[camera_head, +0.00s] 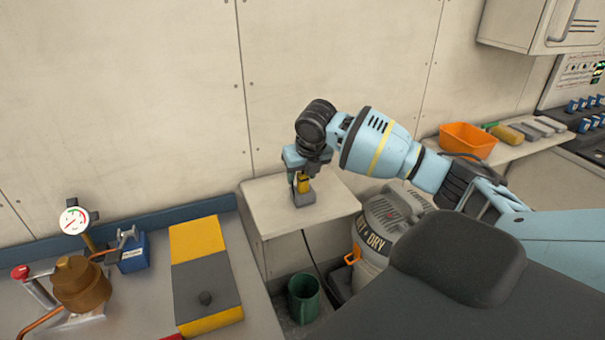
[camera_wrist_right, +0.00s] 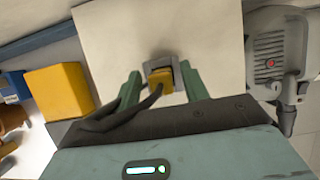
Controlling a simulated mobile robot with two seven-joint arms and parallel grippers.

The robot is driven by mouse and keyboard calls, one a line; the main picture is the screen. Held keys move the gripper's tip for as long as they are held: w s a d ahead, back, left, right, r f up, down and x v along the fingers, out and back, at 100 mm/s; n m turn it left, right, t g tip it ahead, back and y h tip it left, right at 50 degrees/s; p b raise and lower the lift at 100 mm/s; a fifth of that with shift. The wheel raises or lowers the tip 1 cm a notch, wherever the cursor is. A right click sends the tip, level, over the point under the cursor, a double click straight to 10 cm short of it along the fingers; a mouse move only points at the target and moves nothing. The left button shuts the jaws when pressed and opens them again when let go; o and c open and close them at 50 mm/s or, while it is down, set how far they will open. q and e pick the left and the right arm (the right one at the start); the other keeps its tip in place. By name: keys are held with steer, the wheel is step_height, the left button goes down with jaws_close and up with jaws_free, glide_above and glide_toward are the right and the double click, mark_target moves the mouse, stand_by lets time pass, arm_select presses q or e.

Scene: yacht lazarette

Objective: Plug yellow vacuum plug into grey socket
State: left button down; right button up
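The yellow plug (camera_head: 303,184) is upright at the grey socket (camera_head: 304,199) on top of the beige cabinet (camera_head: 268,209). In the right wrist view the plug (camera_wrist_right: 160,80) overlaps the socket (camera_wrist_right: 164,61), a grey block around its far side; how deep it sits is hidden. My right gripper (camera_head: 300,176) is directly above the socket. In the wrist view its green fingers (camera_wrist_right: 162,76) stand on both sides of the plug with gaps, so it is open. A dark cable (camera_wrist_right: 122,118) runs from the plug to the lower left. My left gripper is out of view.
A grey wet/dry vacuum (camera_head: 385,225) stands right of the cabinet, and a green bin (camera_head: 304,297) in front of it. A yellow and grey case (camera_head: 204,275) and a gauge (camera_head: 74,219) are on the left bench. An orange tray (camera_head: 467,140) is on the right shelf.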

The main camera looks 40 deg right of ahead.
steer(key=shift+r, duration=0.1)
steer(key=shift+s+r, duration=0.15)
steer(key=shift+r, duration=0.15)
steer(key=v, duration=0.7)
steer(key=shift+f, duration=0.1)
